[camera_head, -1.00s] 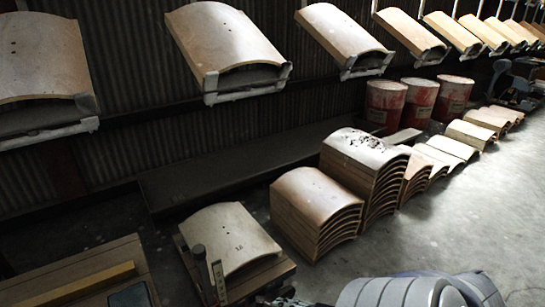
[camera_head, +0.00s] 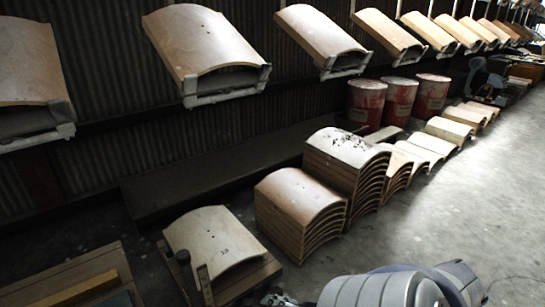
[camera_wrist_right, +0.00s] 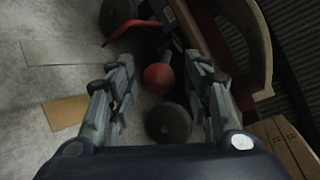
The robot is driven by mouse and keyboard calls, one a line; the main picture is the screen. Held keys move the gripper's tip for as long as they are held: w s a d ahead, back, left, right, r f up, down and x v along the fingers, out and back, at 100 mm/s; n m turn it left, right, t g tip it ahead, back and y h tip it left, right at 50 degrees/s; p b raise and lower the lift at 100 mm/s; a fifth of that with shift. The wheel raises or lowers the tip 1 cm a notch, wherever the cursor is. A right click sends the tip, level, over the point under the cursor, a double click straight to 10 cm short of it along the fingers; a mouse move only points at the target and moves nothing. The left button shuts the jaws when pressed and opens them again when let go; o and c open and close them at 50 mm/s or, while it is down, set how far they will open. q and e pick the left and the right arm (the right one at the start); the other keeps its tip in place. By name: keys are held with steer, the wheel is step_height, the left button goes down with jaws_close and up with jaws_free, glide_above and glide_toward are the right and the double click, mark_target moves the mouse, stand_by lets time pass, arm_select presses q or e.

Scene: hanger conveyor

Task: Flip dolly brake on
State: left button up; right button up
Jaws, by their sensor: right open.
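The dolly (camera_head: 265,272) stands at the lower left of the head view and carries a pale curved board (camera_head: 218,240). In the right wrist view, a red rounded knob (camera_wrist_right: 158,78) and a red curved piece (camera_wrist_right: 132,33) show near dark round wheels (camera_wrist_right: 168,122); I cannot tell which red part is the brake. My right gripper (camera_wrist_right: 157,60) is open, its fingers on either side of the knob in the picture, with no contact visible. In the head view only a bit of it shows at the bottom edge. My left gripper is out of view.
Stacks of curved boards (camera_head: 300,208) stand right of the dolly. Red drums (camera_head: 366,102) are behind them, and boards hang on conveyor hangers (camera_head: 228,93) above. A wooden pallet or crate (camera_head: 65,280) is at the lower left. The concrete floor at right is clear.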

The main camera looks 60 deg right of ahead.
steer(key=v, duration=1.2)
steer(key=shift+d, duration=0.1)
